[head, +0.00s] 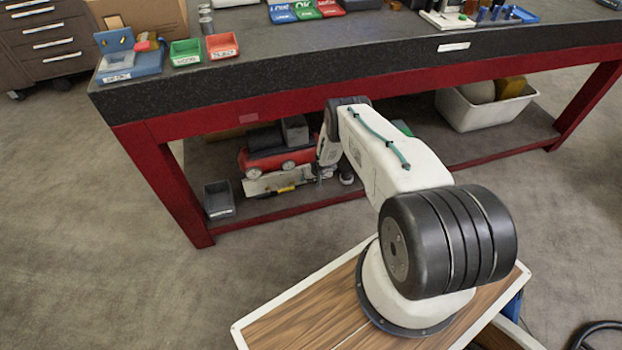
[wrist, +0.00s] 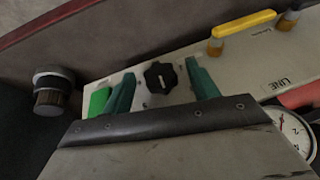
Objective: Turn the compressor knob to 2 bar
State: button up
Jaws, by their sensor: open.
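The black lobed compressor knob (wrist: 161,77) sits on a pale panel (wrist: 223,68) in the wrist view. My gripper (wrist: 159,71) is open, with one green finger on each side of the knob. I cannot tell whether the fingers touch it. A round gauge (wrist: 297,131) shows at the right edge, partly hidden by my gripper, and its reading is unclear. In the head view the red compressor (head: 262,160) stands on the bench's lower shelf, with the pale panel (head: 262,184) in front. My gripper is hard to make out there.
A yellow-handled valve (wrist: 244,23) rises from the panel beside a "LINE" label. A dark knurled cylinder (wrist: 52,91) lies left of the panel. In the head view, the red bench frame (head: 250,110) is above the shelf, with a dark bin (head: 219,199) left and a white tub (head: 487,108) right.

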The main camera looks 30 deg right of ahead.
jog(key=c, duration=1)
jog(key=shift+w+a+r+h, duration=0.1)
jog(key=shift+h, duration=0.7)
jog(key=o, duration=1)
